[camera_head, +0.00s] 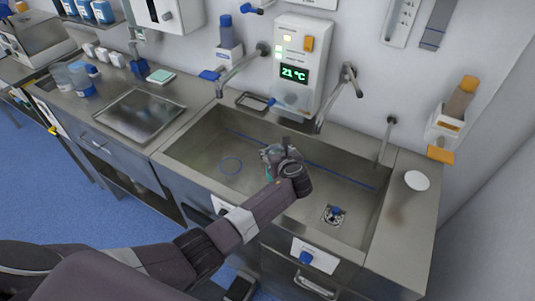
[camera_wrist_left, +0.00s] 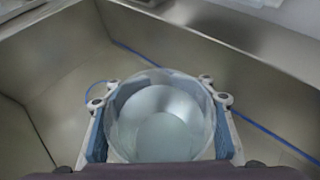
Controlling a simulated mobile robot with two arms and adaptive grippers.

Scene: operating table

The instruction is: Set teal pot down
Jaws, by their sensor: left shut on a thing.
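The teal pot (camera_wrist_left: 160,130) is between the two fingers of my left gripper (camera_wrist_left: 160,101) in the left wrist view. It looks like a round, pale, see-through vessel with its open top toward the camera. In the head view my left gripper (camera_head: 277,153) is over the middle of the steel sink (camera_head: 205,135), shut on the pot. Only a small teal patch of the pot (camera_head: 269,174) shows there; my wrist hides the rest. I cannot tell whether the pot touches the sink floor. My right gripper is not in view.
A drain with a blue knob (camera_head: 336,212) is at the right. Taps (camera_head: 345,85) reach over the back edge. A white round dish (camera_head: 416,181) sits on the right counter. A tray (camera_head: 140,113) lies left.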

